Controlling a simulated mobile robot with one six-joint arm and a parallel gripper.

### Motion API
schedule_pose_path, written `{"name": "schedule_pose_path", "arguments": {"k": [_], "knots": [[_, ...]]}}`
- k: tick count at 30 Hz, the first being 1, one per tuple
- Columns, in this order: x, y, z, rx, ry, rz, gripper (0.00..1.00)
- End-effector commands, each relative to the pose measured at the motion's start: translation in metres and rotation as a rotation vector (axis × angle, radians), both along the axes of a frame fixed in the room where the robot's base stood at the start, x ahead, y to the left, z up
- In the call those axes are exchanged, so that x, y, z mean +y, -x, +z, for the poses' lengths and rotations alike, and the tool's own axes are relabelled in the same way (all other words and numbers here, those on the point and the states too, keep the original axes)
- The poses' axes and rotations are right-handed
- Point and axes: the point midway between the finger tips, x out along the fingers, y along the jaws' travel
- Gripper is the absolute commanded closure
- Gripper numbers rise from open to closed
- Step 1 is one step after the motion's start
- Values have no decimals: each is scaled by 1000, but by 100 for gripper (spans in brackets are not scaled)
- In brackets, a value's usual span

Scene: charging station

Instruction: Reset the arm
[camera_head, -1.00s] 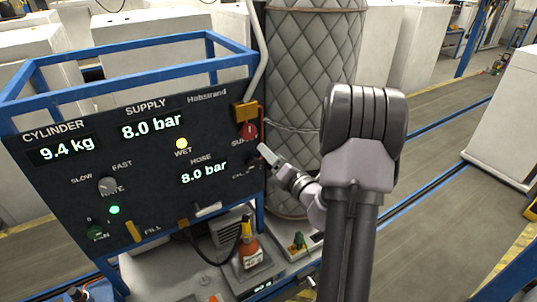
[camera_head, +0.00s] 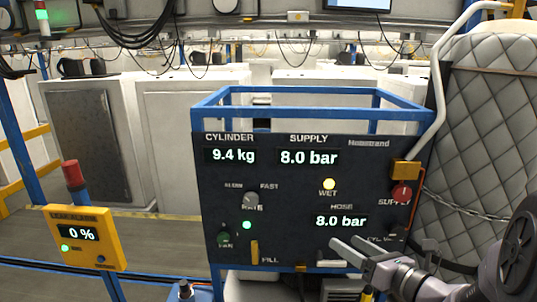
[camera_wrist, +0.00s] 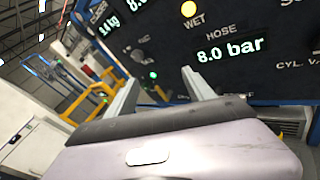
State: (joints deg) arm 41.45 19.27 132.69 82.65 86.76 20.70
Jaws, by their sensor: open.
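My gripper (camera_head: 347,250) is at the lower right of the head view, in front of the lower right part of the dark control panel (camera_head: 225,175). Its two fingers are apart with nothing between them. In the wrist view the open fingers (camera_wrist: 165,90) point toward the panel, below the hose display (camera_wrist: 231,50). The panel reads 9.4 kg for cylinder, 8.0 bar for supply and 8.0 bar for hose. The wet lamp (camera_head: 329,184) glows yellow and a small lamp (camera_head: 247,225) glows green. The red supply knob (camera_head: 401,193) is at the right. My gripper partly hides the panel's lower right labels.
A yellow leak alarm box (camera_head: 85,240) reading 0 % stands at the left. A blue frame (camera_head: 290,114) tops the panel. A quilted grey cylinder (camera_head: 490,110) with a chain is close on the right. White cabinets (camera_head: 180,130) stand behind. Floor shows at the left.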

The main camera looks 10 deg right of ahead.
Motion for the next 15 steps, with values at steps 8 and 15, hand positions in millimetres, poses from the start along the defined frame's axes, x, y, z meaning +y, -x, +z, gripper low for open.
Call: {"name": "schedule_pose_path", "arguments": {"k": [8,15], "knots": [[196,150,-181,-201,1025,918,38],[172,233,-297,-561,1982,1401,38]]}}
